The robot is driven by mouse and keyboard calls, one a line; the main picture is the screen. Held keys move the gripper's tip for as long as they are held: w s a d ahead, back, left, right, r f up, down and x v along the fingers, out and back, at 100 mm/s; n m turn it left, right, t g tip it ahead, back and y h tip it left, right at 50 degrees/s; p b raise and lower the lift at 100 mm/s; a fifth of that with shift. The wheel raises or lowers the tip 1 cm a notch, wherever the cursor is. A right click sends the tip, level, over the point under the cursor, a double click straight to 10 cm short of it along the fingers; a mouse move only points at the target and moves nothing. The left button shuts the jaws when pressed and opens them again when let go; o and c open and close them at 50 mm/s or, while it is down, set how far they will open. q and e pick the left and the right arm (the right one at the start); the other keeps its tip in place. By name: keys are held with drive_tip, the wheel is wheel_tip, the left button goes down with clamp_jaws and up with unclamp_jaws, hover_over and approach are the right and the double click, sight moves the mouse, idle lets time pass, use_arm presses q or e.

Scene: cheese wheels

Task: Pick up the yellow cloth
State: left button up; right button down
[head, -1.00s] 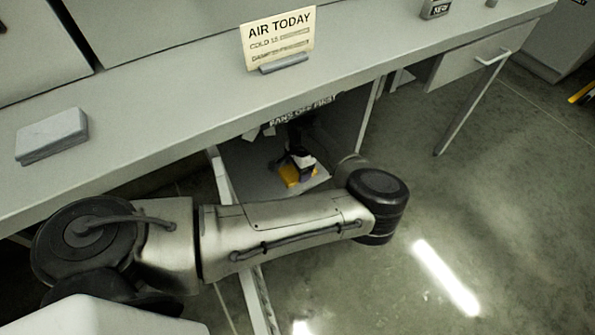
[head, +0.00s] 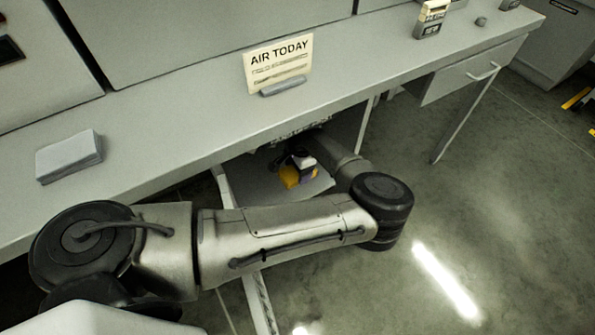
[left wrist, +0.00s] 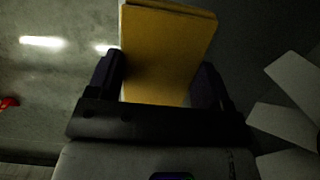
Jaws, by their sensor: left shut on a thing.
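The yellow cloth (head: 290,178) is a folded, flat-sided block low under the bench, partly hidden by my left gripper (head: 302,162). In the left wrist view the yellow cloth (left wrist: 165,50) fills the space between the two dark fingers of my left gripper (left wrist: 158,80), which is shut on it. The cloth reaches out past the fingertips. In the head view I cannot tell whether it touches the pale surface beneath it. My right gripper is in neither view.
The grey bench top (head: 190,130) overhangs the space around my left gripper. On it stand a sign (head: 278,64) reading AIR TODAY and a grey stack (head: 69,157). A drawer (head: 470,75) hangs at the right. The floor (head: 500,210) at the right is open.

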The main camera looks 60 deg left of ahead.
use_arm(q)
drive_tip(key=d+p, duration=0.9)
drive_tip(key=d, duration=1)
drive_tip(key=shift+w+d+r+p, duration=0.3)
drive_tip(key=shift+w+r, duration=0.05)
